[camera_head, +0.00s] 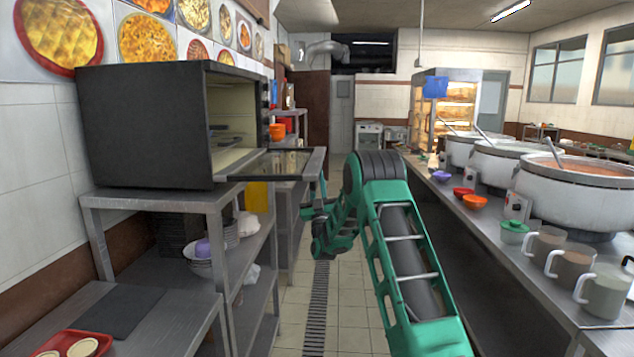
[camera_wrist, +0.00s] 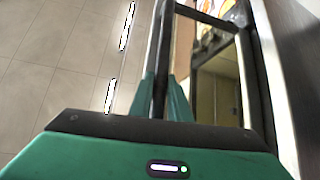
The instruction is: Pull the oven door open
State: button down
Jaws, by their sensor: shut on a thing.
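The oven (camera_head: 145,128) is a dark box on a metal shelf at the left in the head view, its front facing right. Its glass door (camera_head: 282,164) is folded down and lies about level, leaving the pale inside in sight. My green gripper (camera_head: 316,205) is at the door's outer edge. In the wrist view my gripper (camera_wrist: 162,88) has its two fingers shut around the dark handle bar (camera_wrist: 161,50), with the framed door (camera_wrist: 245,70) beside it. The exact contact of the fingertips is partly hidden in the head view.
A steel shelf unit (camera_head: 160,200) carries the oven, with bowls (camera_head: 200,262) below. A counter with large stockpots (camera_head: 580,190), small bowls and mugs (camera_head: 602,292) runs along the right. The tiled aisle floor (camera_head: 345,300) between them is clear.

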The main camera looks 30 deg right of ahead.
jog(key=shift+w+a+f, duration=0.15)
jog(key=shift+a+f, duration=0.05)
jog(key=shift+a, duration=0.2)
jog(key=c, duration=1.7)
grip_release()
jog(key=shift+o, duration=0.2)
jog(key=shift+d, duration=0.1)
jog(key=v, duration=1.1)
jog(key=shift+w, duration=0.1)
